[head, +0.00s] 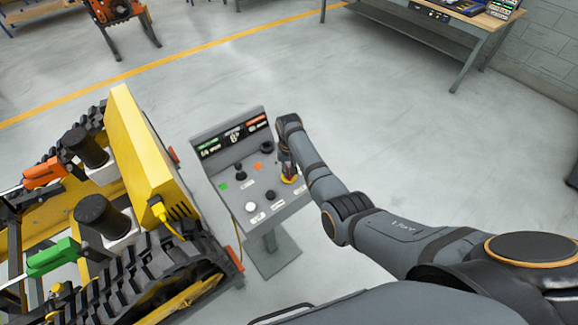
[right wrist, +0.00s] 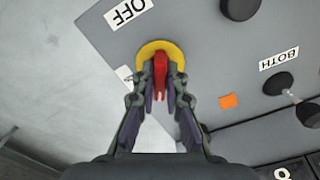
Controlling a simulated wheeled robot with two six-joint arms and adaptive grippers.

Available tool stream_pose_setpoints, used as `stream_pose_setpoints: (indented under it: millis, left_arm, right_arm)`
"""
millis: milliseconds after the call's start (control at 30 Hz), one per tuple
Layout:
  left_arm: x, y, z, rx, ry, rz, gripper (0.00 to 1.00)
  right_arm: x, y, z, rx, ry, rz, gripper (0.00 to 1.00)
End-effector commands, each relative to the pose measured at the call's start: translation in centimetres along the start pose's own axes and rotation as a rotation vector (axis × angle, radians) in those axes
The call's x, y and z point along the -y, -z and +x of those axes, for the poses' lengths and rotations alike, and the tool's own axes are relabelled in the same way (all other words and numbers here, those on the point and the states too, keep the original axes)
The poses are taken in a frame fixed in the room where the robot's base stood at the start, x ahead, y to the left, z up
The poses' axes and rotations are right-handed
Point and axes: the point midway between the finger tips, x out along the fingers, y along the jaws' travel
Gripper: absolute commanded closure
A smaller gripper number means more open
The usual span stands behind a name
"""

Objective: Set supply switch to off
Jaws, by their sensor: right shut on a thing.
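The supply switch is a red handle on a round yellow plate (right wrist: 150,49), on the grey sloped panel of a control console. The red handle (right wrist: 160,68) lies between the fingertips of my right gripper (right wrist: 160,80), which is shut on it. An OFF label (right wrist: 127,11) sits beside the yellow plate; another white label is mostly hidden behind the fingers. In the head view the switch (head: 291,178) is at the panel's right side, partly covered by my right gripper (head: 287,166). My left gripper is not in view.
The console (head: 202,163) also carries black knobs (head: 239,175), a green square, an orange square and a display (head: 232,136). A yellow tracked carrier (head: 135,135) stands close on the left. A workbench (head: 455,14) is at the back right. Open floor lies behind the console.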

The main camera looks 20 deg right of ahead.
Motion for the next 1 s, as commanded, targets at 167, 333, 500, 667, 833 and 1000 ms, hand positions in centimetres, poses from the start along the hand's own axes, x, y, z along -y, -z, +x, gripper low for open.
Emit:
stream_pose_setpoints:
  millis: [167,333,500,667,833,1000]
  left_arm:
    - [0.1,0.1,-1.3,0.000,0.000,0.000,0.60]
    - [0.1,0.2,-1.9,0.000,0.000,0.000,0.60]
    - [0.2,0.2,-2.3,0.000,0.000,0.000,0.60]
    - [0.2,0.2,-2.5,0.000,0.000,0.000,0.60]
    - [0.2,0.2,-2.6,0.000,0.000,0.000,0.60]
    - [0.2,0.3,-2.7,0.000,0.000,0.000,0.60]
  right_arm:
    - [0.0,0.1,-0.3,-0.001,-0.001,-0.157,1.00]
    - [0.0,0.1,-0.3,-0.002,-0.001,-0.291,1.00]
    - [0.0,0.1,-0.2,-0.002,-0.001,-0.394,1.00]
    - [0.0,0.1,-0.2,-0.003,-0.001,-0.461,1.00]
    - [0.0,0.1,-0.1,-0.002,-0.001,-0.502,1.00]
    - [0.0,0.1,-0.1,-0.003,-0.001,-0.516,1.00]
